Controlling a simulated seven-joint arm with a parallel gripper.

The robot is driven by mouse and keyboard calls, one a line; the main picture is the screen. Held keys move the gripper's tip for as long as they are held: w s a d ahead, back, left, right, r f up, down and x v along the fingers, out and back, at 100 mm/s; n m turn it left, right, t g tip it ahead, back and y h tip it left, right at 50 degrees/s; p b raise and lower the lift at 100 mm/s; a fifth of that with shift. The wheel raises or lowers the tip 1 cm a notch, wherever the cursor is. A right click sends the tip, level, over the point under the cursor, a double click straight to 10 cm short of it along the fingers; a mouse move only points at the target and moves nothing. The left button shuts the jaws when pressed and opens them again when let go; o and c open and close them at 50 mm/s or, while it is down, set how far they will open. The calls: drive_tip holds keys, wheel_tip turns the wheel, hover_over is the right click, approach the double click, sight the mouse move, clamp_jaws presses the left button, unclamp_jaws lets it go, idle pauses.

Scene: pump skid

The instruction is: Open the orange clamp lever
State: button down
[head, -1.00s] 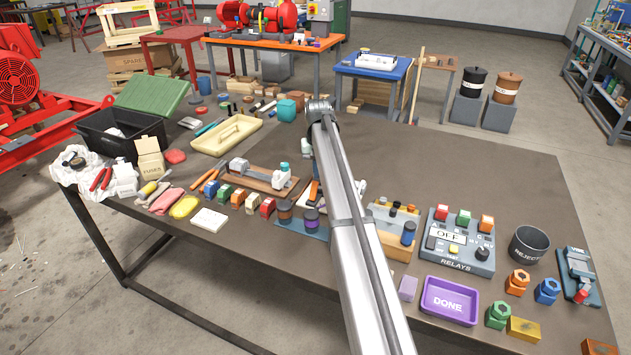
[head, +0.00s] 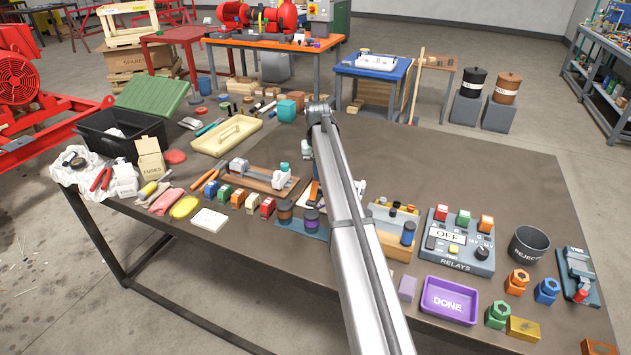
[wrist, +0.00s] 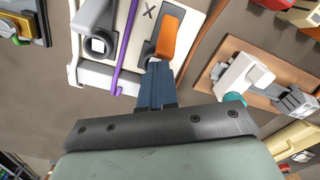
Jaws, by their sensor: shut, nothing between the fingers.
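The orange clamp lever (wrist: 168,38) shows in the wrist view on a grey clamp mounted on a white plate (wrist: 128,50) marked with an X. My gripper (wrist: 157,70) is shut and empty, its blue-grey fingers just below the near end of the lever; I cannot tell whether they touch it. In the head view my arm hides most of the clamp; only a small orange part (head: 315,192) shows just left of the arm.
Relays box (head: 457,240) and purple DONE tray (head: 449,300) stand right of my arm.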

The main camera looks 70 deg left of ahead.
sight(315, 189)
drive_tip(key=shift+s+d+f, duration=0.1)
drive_tip(key=shift+d+f, duration=0.15)
drive_tip(key=shift+f, duration=0.45)
drive_tip(key=shift+s+d+f, duration=0.1)
drive_tip(key=shift+d+f, duration=0.15)
drive_tip(key=shift+f, duration=0.4)
drive_tip(key=shift+s+d, duration=0.2)
drive_tip(key=shift+d, duration=0.05)
drive_tip(key=shift+s+d, duration=0.45)
drive_tip(key=shift+s, duration=0.05)
drive_tip(key=shift+s+d+r, duration=0.15)
drive_tip(key=shift+s+d, duration=0.35)
drive_tip(key=shift+s+d+r, duration=0.1)
drive_tip(key=shift+d, duration=0.15)
drive_tip(key=shift+a, duration=0.1)
drive_tip(key=shift+w+a+r, duration=0.2)
drive_tip(key=shift+w+r, duration=0.05)
drive_tip(key=shift+r, duration=0.25)
drive_tip(key=shift+a+r, duration=0.2)
drive_tip(key=shift+r, duration=1)
drive_tip(key=shift+a+r, duration=0.15)
drive_tip(key=shift+r, duration=1)
